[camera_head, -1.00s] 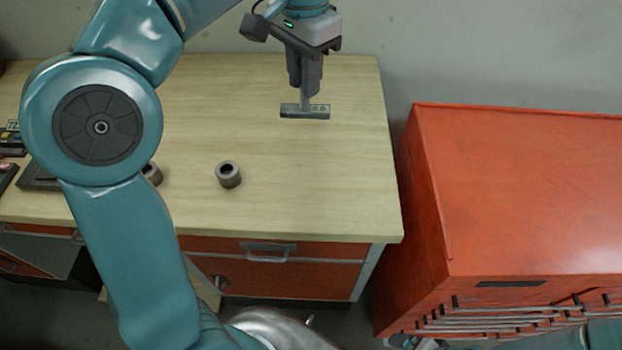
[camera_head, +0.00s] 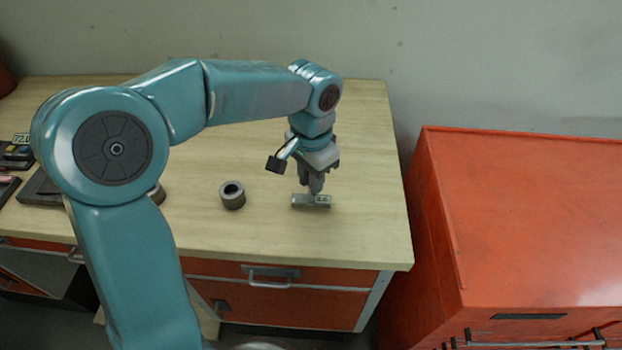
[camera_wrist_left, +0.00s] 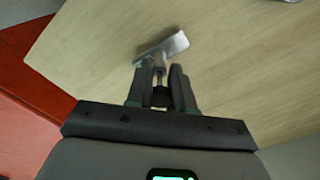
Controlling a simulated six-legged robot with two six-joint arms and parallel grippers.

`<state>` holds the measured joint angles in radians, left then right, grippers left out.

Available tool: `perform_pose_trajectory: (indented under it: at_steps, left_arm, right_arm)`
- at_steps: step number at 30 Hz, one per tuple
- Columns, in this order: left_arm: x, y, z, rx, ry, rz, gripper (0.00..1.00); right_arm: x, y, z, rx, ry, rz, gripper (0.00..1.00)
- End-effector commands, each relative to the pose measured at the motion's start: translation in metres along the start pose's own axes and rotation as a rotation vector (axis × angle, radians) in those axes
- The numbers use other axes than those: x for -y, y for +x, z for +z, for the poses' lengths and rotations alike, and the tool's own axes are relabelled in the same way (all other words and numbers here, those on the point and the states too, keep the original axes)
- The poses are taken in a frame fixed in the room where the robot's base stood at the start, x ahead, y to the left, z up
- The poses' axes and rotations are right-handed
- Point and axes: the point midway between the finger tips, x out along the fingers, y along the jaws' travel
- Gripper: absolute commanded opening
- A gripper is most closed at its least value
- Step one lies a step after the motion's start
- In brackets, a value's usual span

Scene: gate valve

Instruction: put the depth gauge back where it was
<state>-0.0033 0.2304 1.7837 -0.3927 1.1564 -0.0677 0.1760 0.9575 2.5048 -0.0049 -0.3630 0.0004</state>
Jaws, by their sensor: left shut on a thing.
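The depth gauge (camera_head: 308,201) is a small grey bar with a light marked display, at the front right of the wooden table (camera_head: 365,160). My left gripper (camera_head: 315,190) points down and is shut on its short stem. In the left wrist view the gauge's flat base (camera_wrist_left: 172,44) lies just beyond the fingertips of the gripper (camera_wrist_left: 158,75). I cannot tell whether the base touches the table. My right gripper is not in view.
A grey ring (camera_head: 232,196) stands left of the gauge, and a second ring (camera_head: 157,193) is partly hidden by my arm. Dark instruments (camera_head: 18,155) lie at the far left. A red cabinet (camera_head: 540,220) stands right of the table. The table's back right is clear.

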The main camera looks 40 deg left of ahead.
Motion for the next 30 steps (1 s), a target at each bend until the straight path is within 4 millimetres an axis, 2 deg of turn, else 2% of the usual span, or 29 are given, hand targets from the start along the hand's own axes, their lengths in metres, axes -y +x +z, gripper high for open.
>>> perform_pose_trajectory:
  at_steps: [13,14,16,25,30]
  left_arm:
    - [0.0,0.011,0.0,-0.001,-0.001,-0.001,0.0]
    - [0.0,0.011,0.0,-0.001,-0.001,-0.001,0.25]
    - [0.0,0.01,0.0,-0.001,-0.001,-0.001,0.47]
    - [0.0,0.008,0.0,-0.001,-0.001,-0.001,0.47]
    - [0.0,-0.012,-0.001,-0.004,0.0,-0.002,0.47]
  right_arm:
    - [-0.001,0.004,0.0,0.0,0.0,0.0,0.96]
    - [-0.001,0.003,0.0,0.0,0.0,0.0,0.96]
    - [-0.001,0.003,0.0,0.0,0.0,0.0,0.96]
    - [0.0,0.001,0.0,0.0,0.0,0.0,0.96]
    - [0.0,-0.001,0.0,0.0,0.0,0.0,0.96]
